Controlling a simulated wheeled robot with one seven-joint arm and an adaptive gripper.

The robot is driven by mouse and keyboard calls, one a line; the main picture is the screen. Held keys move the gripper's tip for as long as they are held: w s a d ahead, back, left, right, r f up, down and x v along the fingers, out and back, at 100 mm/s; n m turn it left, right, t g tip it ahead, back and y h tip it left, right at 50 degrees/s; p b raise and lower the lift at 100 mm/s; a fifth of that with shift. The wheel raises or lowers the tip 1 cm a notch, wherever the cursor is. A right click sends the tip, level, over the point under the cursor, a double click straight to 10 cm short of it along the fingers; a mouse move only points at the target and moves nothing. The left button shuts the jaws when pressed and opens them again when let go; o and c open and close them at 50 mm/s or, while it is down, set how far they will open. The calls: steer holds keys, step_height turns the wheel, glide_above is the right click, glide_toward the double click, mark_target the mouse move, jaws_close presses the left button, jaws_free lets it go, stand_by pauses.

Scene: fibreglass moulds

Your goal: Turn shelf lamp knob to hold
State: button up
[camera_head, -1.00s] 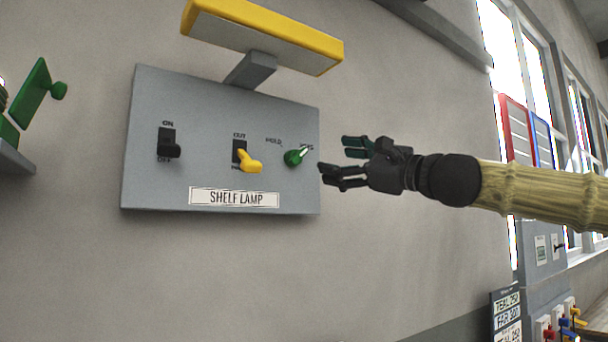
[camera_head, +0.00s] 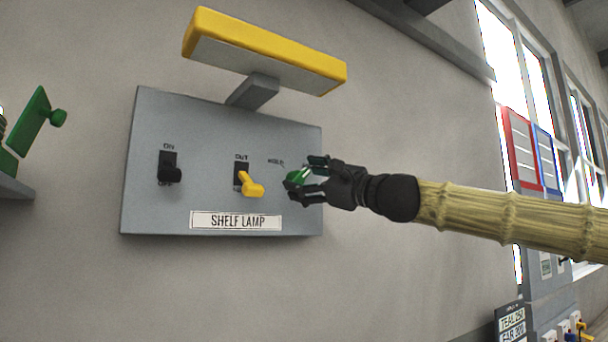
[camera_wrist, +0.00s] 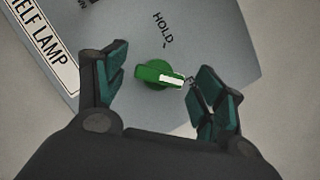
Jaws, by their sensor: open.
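The green knob (camera_head: 297,178) sits at the right end of the grey SHELF LAMP panel (camera_head: 140,215). In the wrist view the knob (camera_wrist: 158,75) has a white pointer mark, which is turned toward the partly hidden label on the right and away from the HOLD label (camera_wrist: 163,30). My gripper (camera_head: 305,180) is at the knob in the head view. In the wrist view my gripper (camera_wrist: 160,88) is open, with one finger on each side of the knob and visible gaps between. The second label is partly covered by the right finger.
A black switch (camera_head: 170,170) and a yellow lever switch (camera_head: 250,184) are on the panel left of the knob. A yellow lamp bar (camera_head: 265,55) juts out above the panel. A green bracket (camera_head: 30,120) is at far left. The wall below the panel is clear.

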steer(key=shift+w+a, duration=0.15)
steer(key=c, duration=1)
